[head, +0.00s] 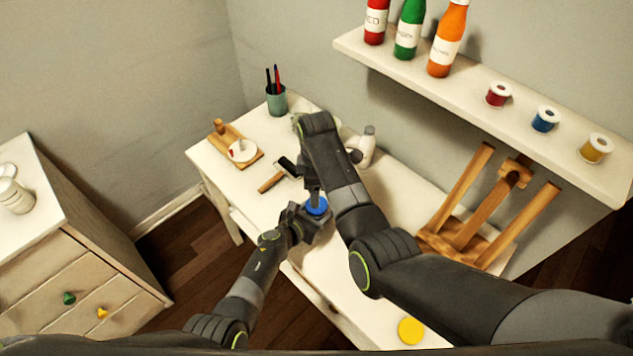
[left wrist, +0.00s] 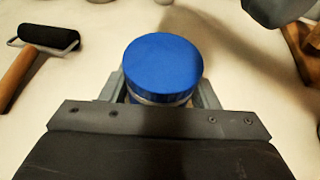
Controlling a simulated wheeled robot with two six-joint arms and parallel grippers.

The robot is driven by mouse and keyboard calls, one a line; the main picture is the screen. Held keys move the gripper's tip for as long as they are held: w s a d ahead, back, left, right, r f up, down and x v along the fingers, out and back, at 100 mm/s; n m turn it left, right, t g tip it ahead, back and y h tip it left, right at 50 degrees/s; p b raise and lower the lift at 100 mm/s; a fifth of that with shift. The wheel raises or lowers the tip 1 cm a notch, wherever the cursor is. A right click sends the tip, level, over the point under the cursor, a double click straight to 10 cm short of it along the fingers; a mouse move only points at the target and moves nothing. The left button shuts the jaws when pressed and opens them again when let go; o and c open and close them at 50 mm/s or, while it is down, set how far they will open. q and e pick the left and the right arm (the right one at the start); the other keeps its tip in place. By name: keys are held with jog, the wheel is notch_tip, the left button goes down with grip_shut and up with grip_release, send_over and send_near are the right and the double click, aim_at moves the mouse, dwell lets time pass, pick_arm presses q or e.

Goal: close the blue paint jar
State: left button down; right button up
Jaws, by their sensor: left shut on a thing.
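The blue paint jar (left wrist: 163,98) stands upright between the fingers of my left gripper (head: 308,219), which is shut on it near the table's front edge. A flat blue lid (left wrist: 163,62) covers the jar's top, with a pale band just below it. In the head view the blue lid (head: 318,206) is partly covered by my arms. My right arm reaches over the table, and its dark end part hangs beside the lid. Its fingertips are not clear enough to show whether they are open or touch the lid.
A roller (head: 277,174) lies left of the jar, and a wooden board with a white dish (head: 242,151) lies beyond. A pen cup (head: 276,100) stands at the back corner. A wooden easel (head: 470,220) stands right; a yellow disc (head: 411,330) lies at front right.

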jog(key=n, duration=0.4)
jog(key=shift+r+n, duration=0.2)
jog(key=shift+n, duration=0.2)
jog(key=n, duration=0.5)
jog(key=shift+r, duration=0.15)
jog(key=shift+f, duration=4)
jog(key=c, duration=0.9)
jog(key=o, duration=1)
